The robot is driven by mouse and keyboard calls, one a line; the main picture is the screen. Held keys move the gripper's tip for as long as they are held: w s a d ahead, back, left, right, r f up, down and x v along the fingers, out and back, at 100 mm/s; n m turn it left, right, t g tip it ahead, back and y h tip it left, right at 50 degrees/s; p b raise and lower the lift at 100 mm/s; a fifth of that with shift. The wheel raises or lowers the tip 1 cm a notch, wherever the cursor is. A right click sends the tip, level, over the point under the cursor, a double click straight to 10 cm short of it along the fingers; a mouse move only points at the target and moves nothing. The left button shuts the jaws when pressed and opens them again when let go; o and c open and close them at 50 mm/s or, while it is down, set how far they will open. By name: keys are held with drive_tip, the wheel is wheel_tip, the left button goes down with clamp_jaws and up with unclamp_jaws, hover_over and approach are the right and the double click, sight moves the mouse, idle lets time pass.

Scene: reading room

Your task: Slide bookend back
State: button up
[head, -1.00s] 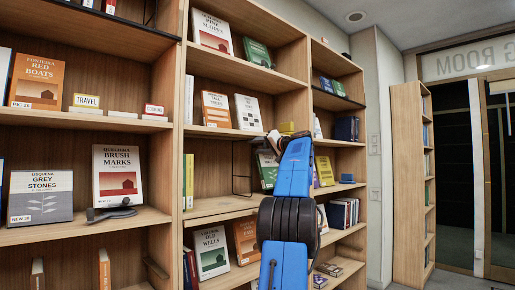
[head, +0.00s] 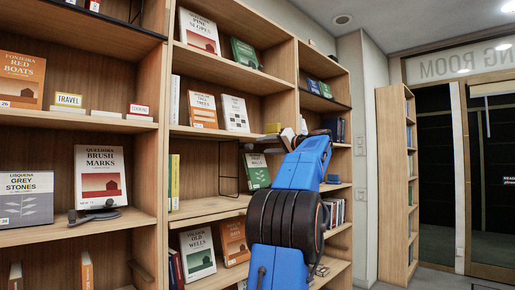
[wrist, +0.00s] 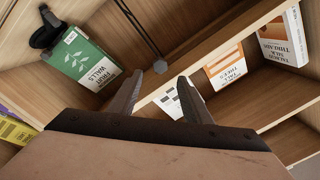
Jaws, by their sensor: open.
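The bookend appears to be the thin black wire frame (head: 219,168) standing on the middle bay's shelf in the head view. In the wrist view, thin dark rods (wrist: 138,28) that look like part of it run down from the top edge to a rounded end. My gripper (wrist: 163,84) is open, with nothing between its fingers. The rounded end shows just beyond the left fingertip; I cannot tell whether they touch. In the head view, my gripper (head: 271,138) is small and partly hidden by my arm, to the right of the wire frame.
A green book (head: 257,170) stands right of the wire frame; it also shows in the wrist view (wrist: 84,58), beside a black stand (wrist: 46,30). Yellow and green books (head: 173,182) stand at the bay's left side. The shelf between them and the frame looks clear.

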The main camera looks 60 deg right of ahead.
drive_tip(key=shift+s+a, duration=0.2)
drive_tip(key=shift+s, duration=0.7)
drive_tip(key=shift+s+a, duration=0.15)
drive_tip(key=shift+s, duration=0.7)
drive_tip(key=shift+w, duration=0.1)
